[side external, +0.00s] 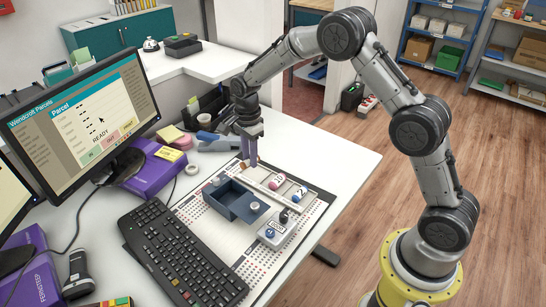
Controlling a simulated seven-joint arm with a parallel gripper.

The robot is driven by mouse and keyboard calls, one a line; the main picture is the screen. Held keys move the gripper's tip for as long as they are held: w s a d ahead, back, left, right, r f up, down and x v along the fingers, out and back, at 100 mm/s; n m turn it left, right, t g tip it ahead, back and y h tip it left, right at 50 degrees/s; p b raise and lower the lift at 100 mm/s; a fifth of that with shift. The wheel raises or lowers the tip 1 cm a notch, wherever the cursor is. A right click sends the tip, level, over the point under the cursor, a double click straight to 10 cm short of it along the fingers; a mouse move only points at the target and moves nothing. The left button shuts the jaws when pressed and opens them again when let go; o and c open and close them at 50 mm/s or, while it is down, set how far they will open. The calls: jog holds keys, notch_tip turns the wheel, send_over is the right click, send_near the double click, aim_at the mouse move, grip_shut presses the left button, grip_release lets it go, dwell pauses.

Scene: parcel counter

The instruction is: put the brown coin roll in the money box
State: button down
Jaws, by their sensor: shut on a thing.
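The money box (222,203) is a dark blue open-topped box on the white perforated mat in the middle of the counter. My gripper (251,162) points down just behind the box, at the back end of a light coin tray (262,186). Its fingers are shut on a small brown piece, the brown coin roll (243,166), which shows at the fingertips and is mostly hidden. I cannot tell whether the roll still touches the tray. A pink-marked roll (277,182) and a blue-marked roll (299,194) lie in the tray to the right.
The counter right of the tray is clear.

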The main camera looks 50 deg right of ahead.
jog(key=shift+n, duration=0.6)
jog(key=shift+w+a+f, duration=0.3)
jog(key=shift+a+f, duration=0.8)
jog(key=shift+f, duration=0.35)
jog(key=shift+w+a+f, duration=0.3)
jog(key=shift+a+f, duration=0.75)
jog(key=shift+f, duration=0.4)
jog(key=shift+w+a+f, duration=0.3)
jog(key=shift+a+f, duration=0.8)
jog(key=shift+f, duration=0.35)
jog(key=c, duration=0.6)
grip_release()
notch_tip(320, 180, up, 14)
